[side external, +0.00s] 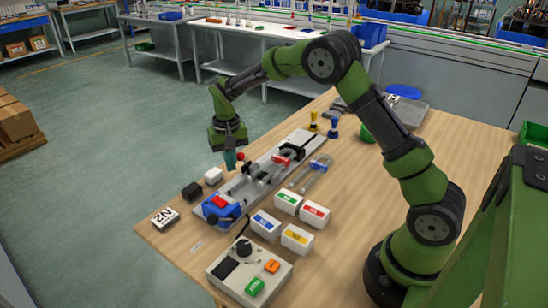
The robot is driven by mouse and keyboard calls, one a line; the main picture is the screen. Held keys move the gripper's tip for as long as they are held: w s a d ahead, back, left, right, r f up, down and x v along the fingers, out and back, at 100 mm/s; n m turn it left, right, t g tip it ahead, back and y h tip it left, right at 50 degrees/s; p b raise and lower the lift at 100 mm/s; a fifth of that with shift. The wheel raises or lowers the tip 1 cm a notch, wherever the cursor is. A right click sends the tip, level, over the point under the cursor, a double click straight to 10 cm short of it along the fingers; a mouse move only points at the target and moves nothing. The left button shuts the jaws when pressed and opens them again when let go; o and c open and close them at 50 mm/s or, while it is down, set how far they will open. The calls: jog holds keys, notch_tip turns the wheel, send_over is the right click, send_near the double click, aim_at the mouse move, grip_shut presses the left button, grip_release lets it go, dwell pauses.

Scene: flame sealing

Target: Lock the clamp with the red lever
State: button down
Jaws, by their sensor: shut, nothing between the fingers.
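The long grey sealing fixture (196,222) lies diagonally across the wooden table. A small red tip (240,156) shows beside my gripper, and it looks like the end of the red lever. The clamp's body is too small and partly hidden, so I cannot tell whether it is open or locked. Another red piece (281,160) lies farther along the fixture. My gripper (231,166) points down at the fixture's left edge, close to the red tip. It is shut and empty. I cannot tell whether it touches the tip.
A blue unit with a red top (219,203) sits at the fixture's near end. Several white boxes with coloured labels (297,237) stand to its right. A control box (249,270) is in front.

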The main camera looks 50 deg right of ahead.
aim_at(239, 154)
jog(key=shift+d, duration=0.25)
jog(key=shift+d, duration=0.55)
jog(key=shift+d+r, duration=0.4)
jog(key=shift+d, duration=0.6)
jog(key=shift+d+r, duration=0.15)
jog(key=shift+d, duration=0.65)
jog(key=shift+d, duration=0.1)
